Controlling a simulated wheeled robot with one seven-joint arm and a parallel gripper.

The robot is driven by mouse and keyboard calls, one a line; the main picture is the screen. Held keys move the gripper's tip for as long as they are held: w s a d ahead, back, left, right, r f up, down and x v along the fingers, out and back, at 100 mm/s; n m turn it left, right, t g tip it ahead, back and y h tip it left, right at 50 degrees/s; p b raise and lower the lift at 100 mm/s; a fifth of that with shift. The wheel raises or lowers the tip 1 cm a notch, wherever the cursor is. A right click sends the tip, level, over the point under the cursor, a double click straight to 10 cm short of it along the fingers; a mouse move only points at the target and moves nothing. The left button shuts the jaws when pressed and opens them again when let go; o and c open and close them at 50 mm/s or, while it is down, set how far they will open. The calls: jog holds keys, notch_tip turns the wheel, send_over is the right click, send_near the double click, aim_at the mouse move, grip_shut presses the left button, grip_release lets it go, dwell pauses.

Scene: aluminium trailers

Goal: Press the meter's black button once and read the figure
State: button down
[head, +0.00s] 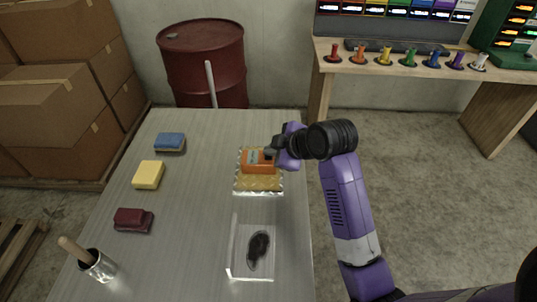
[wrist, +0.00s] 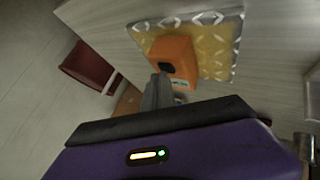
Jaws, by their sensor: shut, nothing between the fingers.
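The orange meter (head: 257,168) sits on a yellow patterned mat (head: 258,184) near the right edge of the table. The meter also shows in the wrist view (wrist: 181,50), with its black button (wrist: 166,67) facing my fingers. A small pale display (head: 252,156) is on its top; its figure is too small to read. My gripper (head: 271,152) is shut and empty, at the meter's right end. In the wrist view my grey fingertips (wrist: 162,78) are right by the button; I cannot tell whether they touch it.
A clear tray (head: 231,275) with a dark patch lies nearer on the table. Blue (head: 170,142), yellow (head: 148,175) and dark red (head: 133,220) blocks and a metal cup (head: 101,267) stand left. A red drum (head: 203,62) is behind the table. The table's middle is clear.

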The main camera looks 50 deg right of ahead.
aim_at(271, 158)
jog(key=shift+r, duration=0.1)
jog(key=shift+r+p, duration=0.8)
jog(key=shift+p, duration=0.15)
notch_tip(271, 158, up, 5)
jog(key=p, duration=0.4)
jog(key=shift+p, duration=0.4)
dwell(0.3)
